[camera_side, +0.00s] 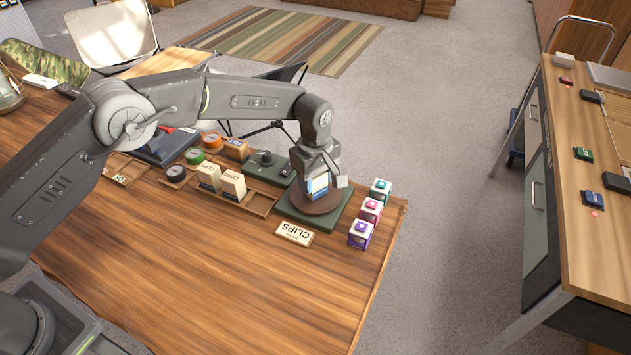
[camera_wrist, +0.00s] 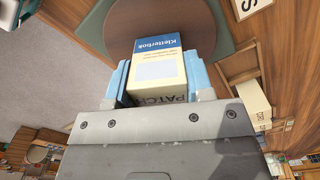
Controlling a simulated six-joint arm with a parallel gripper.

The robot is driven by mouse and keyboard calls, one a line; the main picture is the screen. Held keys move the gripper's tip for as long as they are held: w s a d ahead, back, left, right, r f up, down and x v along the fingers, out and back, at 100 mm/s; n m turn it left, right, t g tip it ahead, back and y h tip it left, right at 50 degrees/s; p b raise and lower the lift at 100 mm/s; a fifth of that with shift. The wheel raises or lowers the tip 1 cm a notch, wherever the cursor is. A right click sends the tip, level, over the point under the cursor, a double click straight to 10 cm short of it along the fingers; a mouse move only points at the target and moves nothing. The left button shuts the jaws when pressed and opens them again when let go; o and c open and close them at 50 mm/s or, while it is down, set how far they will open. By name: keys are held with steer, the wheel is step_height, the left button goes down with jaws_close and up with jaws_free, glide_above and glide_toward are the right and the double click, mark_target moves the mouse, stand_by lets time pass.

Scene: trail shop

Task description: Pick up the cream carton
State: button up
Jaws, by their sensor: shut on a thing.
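A cream carton with a blue and yellow end (camera_wrist: 156,72) sits between the light-blue finger pads of my gripper (camera_wrist: 158,82). The pads press on its two sides. Print reading "PATCH" shows on it, partly hidden by the gripper body. In the side view my gripper (camera_side: 319,190) points down with the carton (camera_side: 319,183) over a brown round disc (camera_side: 314,202) on a green mat (camera_side: 325,222). I cannot tell whether the carton touches the disc. Two more cream cartons (camera_side: 209,176) (camera_side: 233,186) stand in a wooden tray to the left.
Three small boxes, teal (camera_side: 380,190), pink (camera_side: 370,210) and purple (camera_side: 360,234), stand close right of the mat near the table edge. A "CLIPS" sign (camera_side: 295,234) lies in front. Coloured round tins (camera_side: 194,156) are at the left. The front tabletop (camera_side: 220,290) is clear.

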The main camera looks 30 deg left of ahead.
steer(key=shift+r, duration=0.85)
step_height(320, 180, up, 3)
steer(key=shift+f, duration=0.15)
steer(key=s+a+r, duration=0.1)
steer(key=a+r, duration=0.5)
steer(key=a, duration=0.5)
steer(key=shift+s+f+n, duration=0.9)
steer(key=shift+s+f, duration=0.1)
steer(key=shift+f, duration=0.8)
steer(key=shift+s+f+n, duration=0.9)
steer(key=shift+s+f, duration=0.1)
steer(key=shift+f, duration=0.85)
steer(key=shift+s+f+n, duration=0.9)
steer(key=shift+s+f, duration=0.1)
steer(key=shift+f, duration=0.8)
steer(key=shift+f, duration=1.1)
